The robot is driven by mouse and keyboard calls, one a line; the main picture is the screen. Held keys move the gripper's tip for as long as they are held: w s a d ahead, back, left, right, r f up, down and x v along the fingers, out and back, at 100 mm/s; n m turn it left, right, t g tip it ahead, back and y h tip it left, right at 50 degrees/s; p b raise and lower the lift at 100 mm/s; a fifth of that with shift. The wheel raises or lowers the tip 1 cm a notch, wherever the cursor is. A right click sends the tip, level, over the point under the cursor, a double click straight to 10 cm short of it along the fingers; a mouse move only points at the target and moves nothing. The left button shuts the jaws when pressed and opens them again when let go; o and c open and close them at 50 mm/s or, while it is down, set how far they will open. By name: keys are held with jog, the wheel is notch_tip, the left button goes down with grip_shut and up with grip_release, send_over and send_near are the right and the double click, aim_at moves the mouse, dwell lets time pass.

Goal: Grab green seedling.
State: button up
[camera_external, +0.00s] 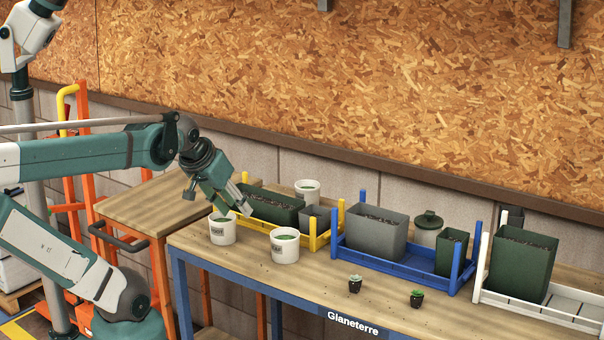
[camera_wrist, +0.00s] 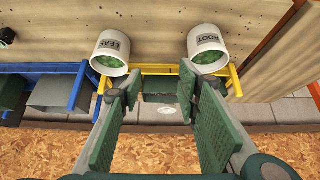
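Two small seedlings in dark pots stand on the table near its front edge: one seedling (camera_external: 355,284) and, to its right, another seedling (camera_external: 416,298). Both show small green leaves; the left one looks paler. My gripper (camera_external: 236,206) is well to the left of them, above the white pots, tilted down. In the wrist view my gripper (camera_wrist: 157,90) has its fingers spread apart with nothing between them. A small dark object at the upper left edge of that view is cut off, and I cannot tell what it is.
Behind are a yellow rack (camera_external: 313,243), a blue rack (camera_external: 400,270) and a white rack (camera_external: 540,308) with planters. The table front around the seedlings is clear.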

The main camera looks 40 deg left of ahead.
jog(key=w+d+r+m+g+p, duration=0.1)
jog(key=w+d+r+m+p, duration=0.15)
jog(key=d, duration=0.25)
jog(key=w+d+r+m+g+h+p, duration=0.1)
jog(key=w+d+r+m+p, duration=0.15)
jog(key=d, duration=0.25)
jog(key=w+d+r+m+g+p, duration=0.1)
jog(key=w+d+r+p, duration=0.15)
jog(key=d, duration=0.25)
jog(key=m+g+y+p, duration=0.1)
jog(key=m+g+p, duration=0.3)
jog(key=m+p, duration=0.9)
send_over(417, 291)
jog(key=p, duration=0.1)
notch_tip(417, 291, down, 6)
jog(key=shift+n, duration=0.4)
notch_tip(417, 291, down, 5)
jog(key=shift+s+r, duration=0.1)
jog(key=shift+f, duration=0.35)
jog(key=shift+f, duration=1.25)
